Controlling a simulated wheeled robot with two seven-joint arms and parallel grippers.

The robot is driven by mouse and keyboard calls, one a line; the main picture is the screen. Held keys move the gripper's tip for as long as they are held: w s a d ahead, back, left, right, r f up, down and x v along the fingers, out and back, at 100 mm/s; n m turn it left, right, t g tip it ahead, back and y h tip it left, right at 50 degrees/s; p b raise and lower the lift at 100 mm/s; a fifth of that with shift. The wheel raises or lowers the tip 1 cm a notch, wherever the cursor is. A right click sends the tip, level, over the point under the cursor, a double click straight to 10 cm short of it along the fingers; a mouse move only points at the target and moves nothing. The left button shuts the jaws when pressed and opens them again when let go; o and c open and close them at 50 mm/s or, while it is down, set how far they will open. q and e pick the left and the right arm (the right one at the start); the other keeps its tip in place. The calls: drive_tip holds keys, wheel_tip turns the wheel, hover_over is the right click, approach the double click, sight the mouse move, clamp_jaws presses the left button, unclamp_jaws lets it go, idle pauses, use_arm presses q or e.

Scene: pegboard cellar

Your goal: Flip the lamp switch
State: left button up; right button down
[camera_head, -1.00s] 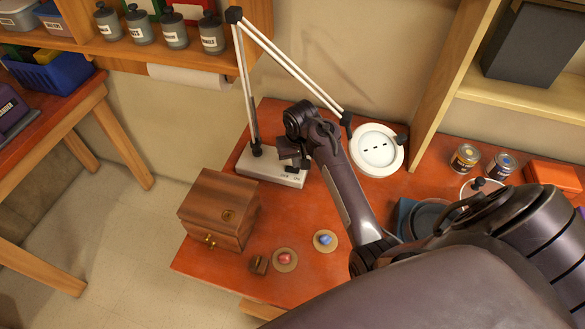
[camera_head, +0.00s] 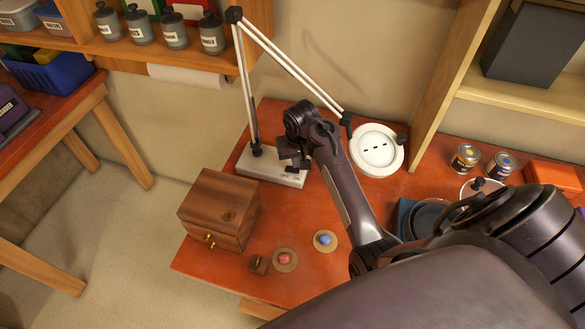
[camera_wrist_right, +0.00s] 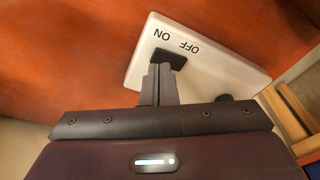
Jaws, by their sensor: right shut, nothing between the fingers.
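The desk lamp has a white folding arm, a round white head (camera_head: 377,150) and a white base (camera_head: 258,164) on the red table. The base carries the marks OFF and ON at its right end. In the right wrist view the base (camera_wrist_right: 215,58) shows a dark switch (camera_wrist_right: 170,58) beside the ON mark. My right gripper (camera_head: 290,164) is at the right part of the base, fingers shut and empty. In the right wrist view its fingertips (camera_wrist_right: 158,70) are at the switch and overlap its lower edge; I cannot tell if they touch. My left gripper is not in view.
A wooden box (camera_head: 220,208) stands left of the lamp base. Small red and blue pieces on round discs (camera_head: 285,260) lie in front. Cans (camera_head: 465,158) stand at the right. My right arm covers the table's middle.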

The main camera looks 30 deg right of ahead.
sight(297, 170)
drive_tip(key=shift+f+b, duration=0.35)
drive_tip(key=shift+f, duration=0.5)
idle(0.3)
drive_tip(key=shift+r+p, duration=0.95)
drive_tip(key=shift+r, duration=2.6)
drive_tip(key=shift+s+f, duration=0.1)
